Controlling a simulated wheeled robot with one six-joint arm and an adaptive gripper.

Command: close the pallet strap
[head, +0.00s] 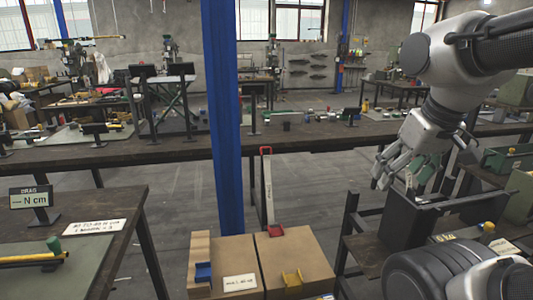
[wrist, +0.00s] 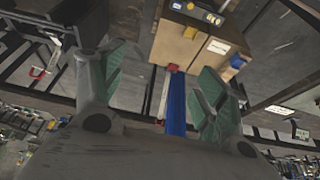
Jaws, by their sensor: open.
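A pale strap-like strip (head: 268,190) with lettering runs from a red loop (head: 266,151) at its top down to a red piece (head: 277,231) at the back edge of the cardboard boxes (head: 297,255). I cannot tell whether the red parts are joined. In the wrist view a pale strip (wrist: 163,95) and a red piece (wrist: 172,68) show beside the boxes (wrist: 178,48). My gripper (head: 400,170) is at the right, above a dark bin and apart from the strip. Its two green-padded fingers are spread, with nothing between them, in the wrist view (wrist: 167,65).
A blue post (head: 223,120) stands behind the boxes. Blue (head: 204,271) and yellow (head: 291,278) brackets sit on the boxes. A dark bin (head: 405,220) stands below my gripper. A long workbench (head: 330,132) crosses behind; a table (head: 75,215) is at left.

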